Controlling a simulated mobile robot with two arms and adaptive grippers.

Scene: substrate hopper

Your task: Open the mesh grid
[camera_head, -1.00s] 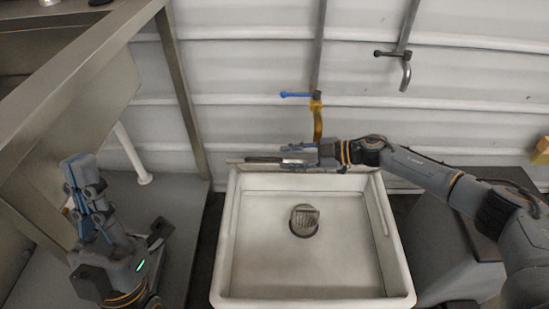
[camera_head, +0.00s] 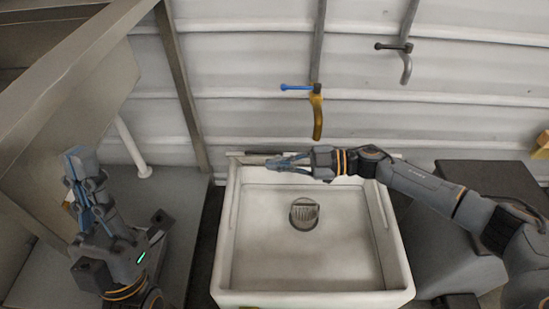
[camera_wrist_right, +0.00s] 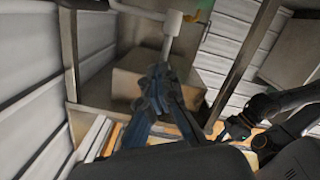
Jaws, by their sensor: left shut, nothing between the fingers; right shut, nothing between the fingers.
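A white sink basin (camera_head: 230,262) stands in the middle, with a small round slotted drain grate (camera_head: 304,214) in its floor. I make out no larger mesh grid with certainty; a thin strip (camera_head: 250,154) runs along the basin's back rim. My right gripper (camera_head: 272,164) is shut and empty at that back rim, its fingers pointing left. In the right wrist view its blue-grey fingers (camera_wrist_right: 160,85) meet with nothing between them. My left gripper (camera_head: 79,160) is shut and empty, pointing up, left of the basin and away from it.
A yellow tap (camera_head: 318,115) with a blue handle (camera_head: 298,88) hangs above the back rim. A grey tap (camera_head: 405,68) is further right. A metal frame post (camera_head: 182,85) and a white pipe (camera_head: 132,148) stand at left. The basin's inside is clear.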

